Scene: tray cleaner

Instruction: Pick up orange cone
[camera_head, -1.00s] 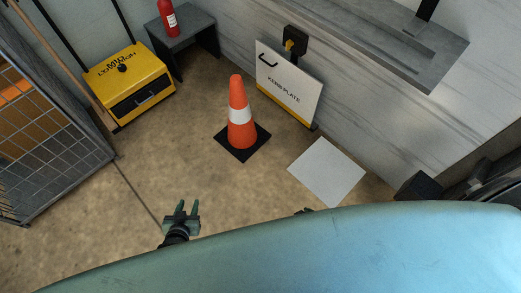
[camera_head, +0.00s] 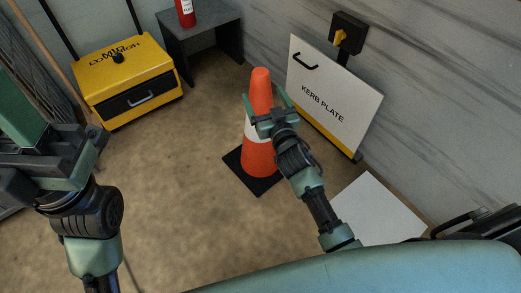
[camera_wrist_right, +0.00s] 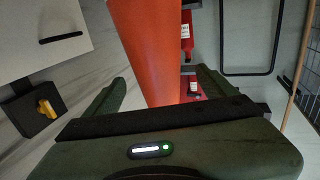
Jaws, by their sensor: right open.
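The orange cone (camera_head: 258,157) with a white band stands upright on its black square base (camera_head: 236,177) on the floor. My right gripper (camera_head: 264,99) is open at the cone's upper part, with a finger on each side of it. In the right wrist view the orange cone (camera_wrist_right: 150,50) rises between the spread fingers of the right gripper (camera_wrist_right: 163,90). Whether either finger touches it is unclear. The gripper hides part of the white band. My left gripper (camera_head: 50,130) is large at the left edge, away from the cone; its jaw gap is not clear.
A yellow toolbox (camera_head: 127,80) stands at the back left, beside a grey bench (camera_head: 200,38) with a red extinguisher (camera_head: 186,12). A white kerb plate (camera_head: 330,92) leans by the wall on the right. A pale square sheet (camera_head: 375,207) lies on the floor to the right.

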